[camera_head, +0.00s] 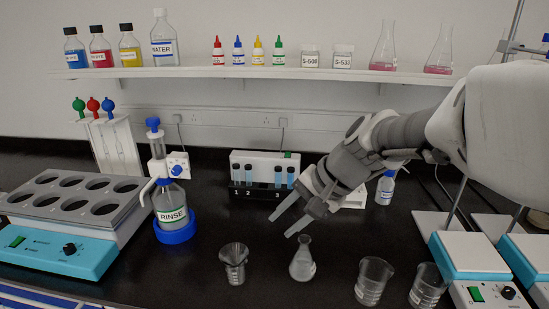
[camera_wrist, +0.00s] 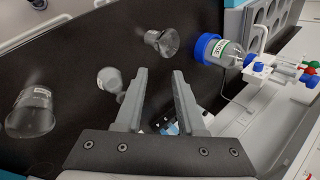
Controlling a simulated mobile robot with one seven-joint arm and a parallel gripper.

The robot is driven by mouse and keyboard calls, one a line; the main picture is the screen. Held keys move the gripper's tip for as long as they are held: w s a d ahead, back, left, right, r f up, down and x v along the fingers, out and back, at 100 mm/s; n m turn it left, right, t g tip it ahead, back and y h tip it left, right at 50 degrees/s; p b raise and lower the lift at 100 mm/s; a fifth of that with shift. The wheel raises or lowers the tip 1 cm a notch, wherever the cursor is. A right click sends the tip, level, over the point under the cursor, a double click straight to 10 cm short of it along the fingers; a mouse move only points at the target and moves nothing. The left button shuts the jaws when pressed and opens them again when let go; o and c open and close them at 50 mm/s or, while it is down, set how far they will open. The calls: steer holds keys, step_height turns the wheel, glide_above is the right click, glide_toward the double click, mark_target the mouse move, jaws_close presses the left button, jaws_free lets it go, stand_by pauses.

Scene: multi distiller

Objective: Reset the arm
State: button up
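My gripper (camera_head: 287,225) hangs over the middle of the bench, above and just behind a conical flask (camera_head: 302,262). Its two grey fingers are apart with nothing between them; they also show open in the wrist view (camera_wrist: 160,75). The flask stands upright on the dark bench, apart from the fingers, and shows left of them in the wrist view (camera_wrist: 110,79). My arm reaches in from the right.
The RINSE bottle (camera_head: 170,205) is left, beside a teal block with wells (camera_head: 70,215). A tube rack (camera_head: 262,190) is behind my gripper. Teal hotplates (camera_head: 475,260) are right. A shelf (camera_head: 250,72) holds bottles.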

steer(key=s+d+r+n+t+h+p, duration=0.1)
steer(key=s+d+r+n+h+p, duration=0.1)
steer(key=s+d, duration=0.3)
steer(key=s+d+r+n+t+h+p, duration=0.1)
steer(key=s+d+r+n+h+p, duration=0.2)
steer(key=s, duration=0.8)
steer(key=shift+d+r+n+t+h+p, duration=0.3)
steer(key=shift+d+r+n+h, duration=0.3)
steer(key=shift+d+r, duration=0.6)
steer(key=shift+s+d+f, duration=0.1)
steer(key=shift+d+f, duration=0.05)
steer(key=shift+f, duration=0.05)
